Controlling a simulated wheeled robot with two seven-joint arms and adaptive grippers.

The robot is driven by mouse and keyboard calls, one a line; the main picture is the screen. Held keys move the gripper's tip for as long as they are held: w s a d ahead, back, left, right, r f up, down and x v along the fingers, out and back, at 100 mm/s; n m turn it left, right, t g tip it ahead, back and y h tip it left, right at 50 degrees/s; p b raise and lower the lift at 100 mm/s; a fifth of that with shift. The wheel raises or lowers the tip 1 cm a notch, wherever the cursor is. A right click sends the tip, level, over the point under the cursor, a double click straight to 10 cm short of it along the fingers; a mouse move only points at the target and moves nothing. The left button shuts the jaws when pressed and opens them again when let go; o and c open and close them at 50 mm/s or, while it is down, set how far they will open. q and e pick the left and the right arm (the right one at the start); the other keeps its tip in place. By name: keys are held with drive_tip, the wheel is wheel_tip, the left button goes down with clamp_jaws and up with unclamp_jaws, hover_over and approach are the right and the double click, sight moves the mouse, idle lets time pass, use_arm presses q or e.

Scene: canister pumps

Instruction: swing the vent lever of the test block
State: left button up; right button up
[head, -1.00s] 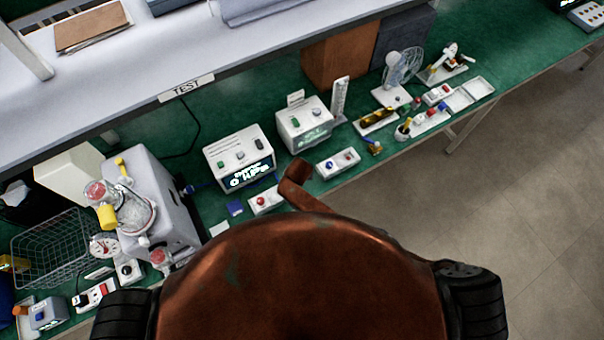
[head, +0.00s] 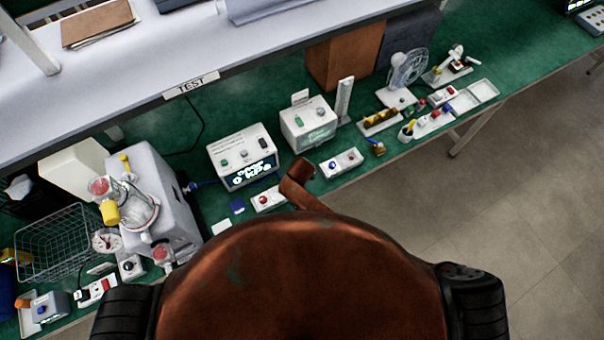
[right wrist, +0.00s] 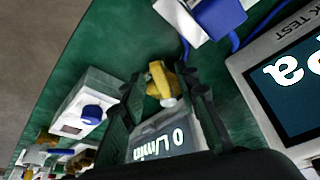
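A small yellow piece with a pale round end (right wrist: 160,82) shows in the right wrist view; it may be the vent lever, but the block under it is not clear. My right gripper (right wrist: 163,85) is open, its two dark fingers on either side of this piece, with no clear grip on it. In the head view the same spot is hidden behind a copper-brown part of mine, so neither the right gripper nor the test block can be made out there. My left gripper is not in view.
The leak tester with a kPa display (head: 243,158) and the flow meter (head: 308,124) stand close by. A white box with a blue knob (head: 340,162) and one with a red button (head: 269,199) sit along the bench's front edge. A pump with canisters (head: 165,205) stands left.

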drive_tip(key=v, duration=1.2)
idle(0.3)
